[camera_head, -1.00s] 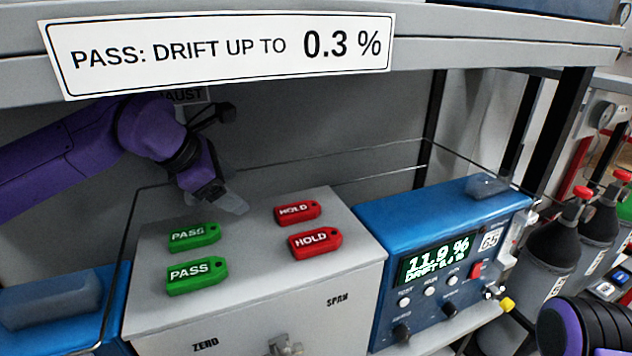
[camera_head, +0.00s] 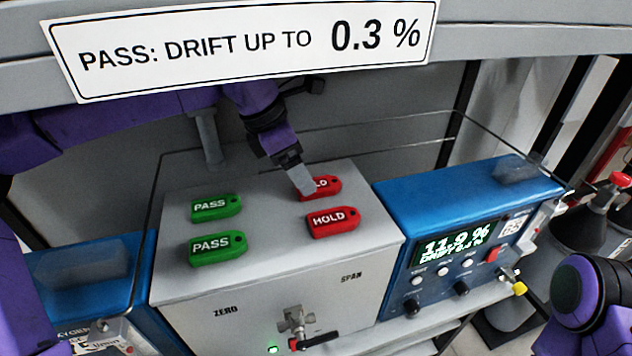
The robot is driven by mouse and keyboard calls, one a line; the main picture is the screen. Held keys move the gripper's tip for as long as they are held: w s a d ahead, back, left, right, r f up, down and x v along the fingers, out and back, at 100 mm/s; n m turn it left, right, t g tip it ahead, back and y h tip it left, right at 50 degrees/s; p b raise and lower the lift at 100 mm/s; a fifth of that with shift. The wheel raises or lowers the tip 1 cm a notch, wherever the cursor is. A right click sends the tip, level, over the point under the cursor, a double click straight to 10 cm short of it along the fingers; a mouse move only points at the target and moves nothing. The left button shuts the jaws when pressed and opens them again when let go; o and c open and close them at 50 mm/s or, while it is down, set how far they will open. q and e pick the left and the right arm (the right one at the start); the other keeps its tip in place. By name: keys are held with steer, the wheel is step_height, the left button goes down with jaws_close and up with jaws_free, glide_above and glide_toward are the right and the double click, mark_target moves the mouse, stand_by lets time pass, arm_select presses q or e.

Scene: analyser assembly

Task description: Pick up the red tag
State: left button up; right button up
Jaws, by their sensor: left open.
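Two red HOLD tags lie on top of the grey box (camera_head: 270,215). The rear red tag (camera_head: 328,187) is partly hidden by my left gripper (camera_head: 303,186), whose fingers point down at its left end. My left gripper is open; I cannot tell whether its fingers are around the tag or just above it. The front red tag (camera_head: 333,222) lies clear, nearer the box's front edge. My right gripper is not in view.
Two green PASS tags (camera_head: 216,207) (camera_head: 216,249) lie on the box's left side. A blue analyser (camera_head: 465,205) reading 11.9 % stands at the right. A sign (camera_head: 250,50) on a shelf edge hangs above. A valve (camera_head: 298,322) sticks out in front.

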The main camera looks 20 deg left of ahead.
mark_target(319, 187)
arm_select(q)
steer(key=x, duration=0.3)
steer(key=shift+w+d+f, duration=0.1)
steer(key=shift+w+f, duration=0.05)
steer(key=shift+f, duration=0.1)
steer(key=c, duration=1.1)
steer(key=shift+r, duration=0.1)
steer(key=shift+c, duration=0.2)
